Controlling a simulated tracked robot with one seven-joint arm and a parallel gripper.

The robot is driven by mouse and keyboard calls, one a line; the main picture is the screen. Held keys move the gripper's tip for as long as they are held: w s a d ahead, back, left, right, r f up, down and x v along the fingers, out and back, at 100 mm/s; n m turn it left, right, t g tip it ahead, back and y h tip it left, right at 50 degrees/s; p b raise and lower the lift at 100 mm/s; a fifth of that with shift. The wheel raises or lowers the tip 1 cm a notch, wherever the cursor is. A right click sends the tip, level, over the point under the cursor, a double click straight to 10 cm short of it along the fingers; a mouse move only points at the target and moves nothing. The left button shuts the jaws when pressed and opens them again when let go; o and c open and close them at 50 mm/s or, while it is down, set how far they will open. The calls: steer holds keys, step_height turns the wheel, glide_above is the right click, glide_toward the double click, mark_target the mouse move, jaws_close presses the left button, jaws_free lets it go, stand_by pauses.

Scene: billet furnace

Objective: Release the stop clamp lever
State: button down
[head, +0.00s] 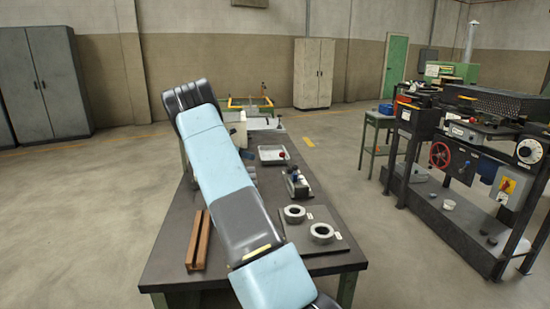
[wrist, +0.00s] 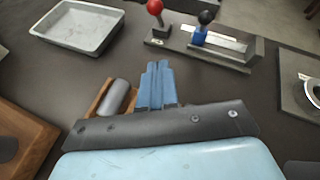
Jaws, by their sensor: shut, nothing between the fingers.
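A grey stop fixture (wrist: 230,53) lies on the bench at the top of the wrist view. It carries an upright lever with a red ball knob (wrist: 155,7) at its left end. A black-knobbed lever (wrist: 206,18) stands on a blue slide piece (wrist: 199,36) nearer its middle. I cannot tell which one is the clamp lever. The fixture also shows in the head view (head: 298,186), right of my arm. My gripper (wrist: 158,66), with blue fingers, is shut and empty, apart from the fixture and pointing towards it.
A grey tray (wrist: 79,48) lies at the upper left. A wooden block with a grey cylinder (wrist: 118,96) sits just left of my fingers. A plate with two rings (head: 318,248) lies at the near right of the bench. Brown bars (head: 198,241) lie at its left.

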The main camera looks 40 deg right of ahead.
steer(key=shift+d+f, duration=0.1)
steer(key=shift+d, duration=0.05)
steer(key=x, duration=0.9)
steer(key=shift+d, duration=0.3)
steer(key=shift+s+d+r, duration=0.1)
steer(key=shift+d+r, duration=0.15)
steer(key=shift+d, duration=0.75)
steer(key=shift+d+r, duration=0.3)
steer(key=shift+d, duration=0.7)
